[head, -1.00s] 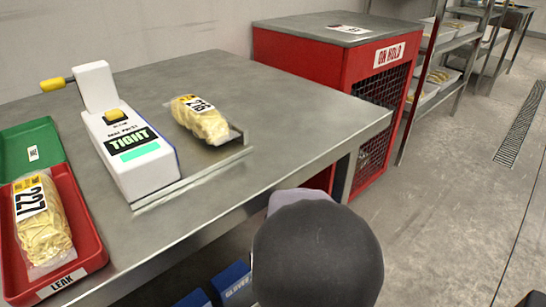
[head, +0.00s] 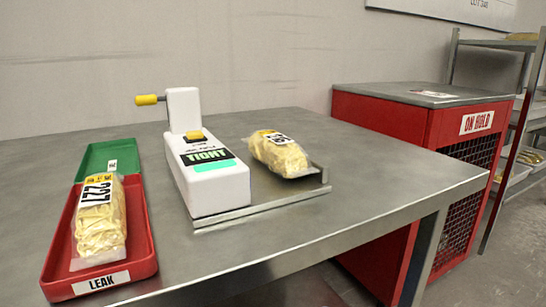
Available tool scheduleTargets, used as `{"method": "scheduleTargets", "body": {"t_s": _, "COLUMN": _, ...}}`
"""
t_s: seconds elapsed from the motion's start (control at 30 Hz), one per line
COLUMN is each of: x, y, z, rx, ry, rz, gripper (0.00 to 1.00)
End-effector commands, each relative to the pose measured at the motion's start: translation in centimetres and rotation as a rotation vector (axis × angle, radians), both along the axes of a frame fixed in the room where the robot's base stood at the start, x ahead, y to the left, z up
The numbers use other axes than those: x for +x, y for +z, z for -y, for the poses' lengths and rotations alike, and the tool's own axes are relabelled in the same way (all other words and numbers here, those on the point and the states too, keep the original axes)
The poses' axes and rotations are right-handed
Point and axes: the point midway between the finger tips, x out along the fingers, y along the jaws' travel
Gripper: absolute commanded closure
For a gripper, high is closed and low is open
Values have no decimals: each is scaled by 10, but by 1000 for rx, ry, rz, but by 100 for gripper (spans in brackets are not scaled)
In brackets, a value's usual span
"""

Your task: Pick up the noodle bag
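One noodle bag (head: 278,153), clear with yellow noodles and a black-and-white number label, lies on the table at the right of the white seal press, by a low metal corner stop. A second noodle bag (head: 99,217), labelled 227, lies in the red tray marked LEAK (head: 146,266) at the left. The seal press (head: 217,190) shows TIGHT on its display and has a yellow-handled lever raised at its back. My gripper is not in view.
A green tray (head: 92,158) adjoins the red tray's far end. The metal table (head: 370,185) is clear at the right and front. A red ON HOLD cage (head: 400,130) stands beyond the table's right edge, with shelving (head: 505,150) behind it.

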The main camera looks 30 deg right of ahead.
Motion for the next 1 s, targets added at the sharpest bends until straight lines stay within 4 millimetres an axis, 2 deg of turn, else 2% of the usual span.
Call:
{"method": "scheduleTargets", "body": {"t_s": 0.43, "x": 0, "y": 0, "z": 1, "rx": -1, "ry": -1, "rz": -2, "gripper": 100}}
{"method": "scheduleTargets", "body": {"t_s": 0.47, "x": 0, "y": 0, "z": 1, "rx": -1, "ry": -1, "rz": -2, "gripper": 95}}
{"method": "scheduleTargets", "body": {"t_s": 0.7, "x": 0, "y": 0, "z": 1, "rx": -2, "ry": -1, "rz": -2, "gripper": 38}}
{"method": "scheduleTargets", "body": {"t_s": 1.0, "x": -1, "y": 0, "z": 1, "rx": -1, "ry": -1, "rz": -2, "gripper": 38}}
